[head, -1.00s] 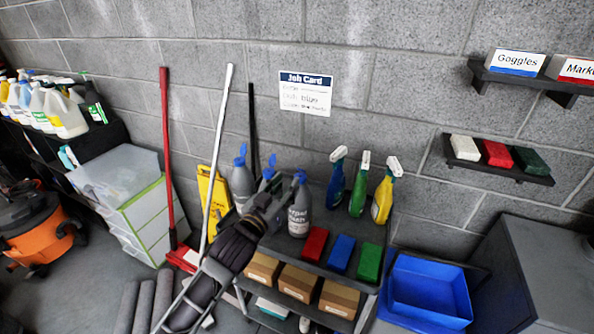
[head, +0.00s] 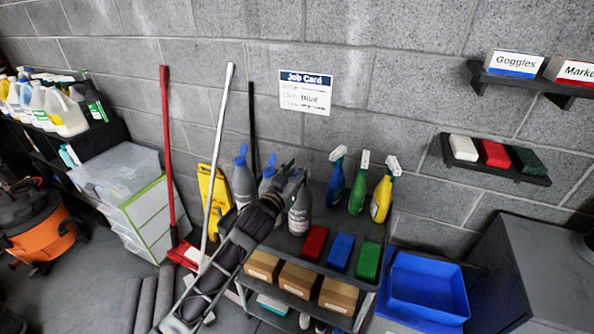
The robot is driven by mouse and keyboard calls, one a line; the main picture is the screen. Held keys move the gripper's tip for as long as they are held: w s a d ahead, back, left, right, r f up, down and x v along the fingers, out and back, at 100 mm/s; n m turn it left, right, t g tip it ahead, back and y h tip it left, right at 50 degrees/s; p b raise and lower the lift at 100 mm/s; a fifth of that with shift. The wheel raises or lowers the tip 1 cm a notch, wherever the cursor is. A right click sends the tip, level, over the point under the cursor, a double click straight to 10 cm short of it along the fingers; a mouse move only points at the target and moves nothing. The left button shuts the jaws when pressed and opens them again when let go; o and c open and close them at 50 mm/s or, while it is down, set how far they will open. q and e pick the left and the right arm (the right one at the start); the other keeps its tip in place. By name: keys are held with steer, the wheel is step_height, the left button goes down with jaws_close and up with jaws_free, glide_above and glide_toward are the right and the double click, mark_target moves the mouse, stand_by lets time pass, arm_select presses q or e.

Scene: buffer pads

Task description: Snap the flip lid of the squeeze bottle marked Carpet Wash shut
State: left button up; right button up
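The grey squeeze bottle (head: 299,213) whose label seems to read Carpet Wash stands upright on the cart top, the front right one of three similar bottles. Its lid is hidden behind my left gripper (head: 291,174), so I cannot tell how the lid stands. My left arm reaches up from the bottom, and the gripper is at the bottle's top. Whether it touches the lid, and whether its fingers are open or shut, is not clear. My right gripper is out of view.
Two other grey bottles with raised blue lids (head: 242,180) (head: 267,176) stand to the left. Spray bottles (head: 358,188) stand to the right. Red, blue and green blocks (head: 341,253) lie in front. A blue bin (head: 428,287) is at right. Mop handles (head: 220,150) lean behind my arm.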

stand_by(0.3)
arm_select(q)
jaws_close()
steer(key=shift+s+f+t+b, duration=0.1)
steer(key=shift+f+t+b, duration=0.35)
steer(key=shift+b, duration=1.45)
steer(key=shift+r, duration=0.25)
jaws_free()
steer(key=shift+s+a+f, duration=0.1)
